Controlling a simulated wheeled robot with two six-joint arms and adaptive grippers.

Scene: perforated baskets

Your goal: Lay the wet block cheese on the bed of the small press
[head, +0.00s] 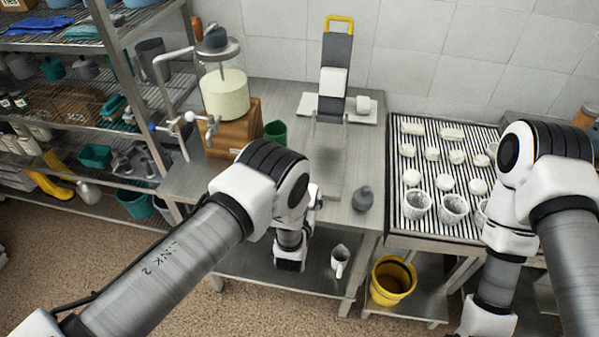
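A grey upright device with a yellow handle (339,24), which looks like the small press (335,52), stands at the back of the steel bench. A white block (333,82) sits at its column, above a pale flat plate (310,105). A small white piece (363,104) is at the plate's right end. I cannot tell which piece is the wet block cheese; several white pieces, some block-like (412,128), lie on the ribbed draining tray (398,215) at right. My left arm bends down in front of the bench and my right arm in front of the tray; neither gripper shows.
A glass vessel (225,92) with pale contents stands on a wooden base at bench left, beside a green cup (275,132). A grey bottle-like object (362,198) stands near the bench's right edge. A yellow bucket (392,280) and a white jug (340,261) are below. Shelving fills the left.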

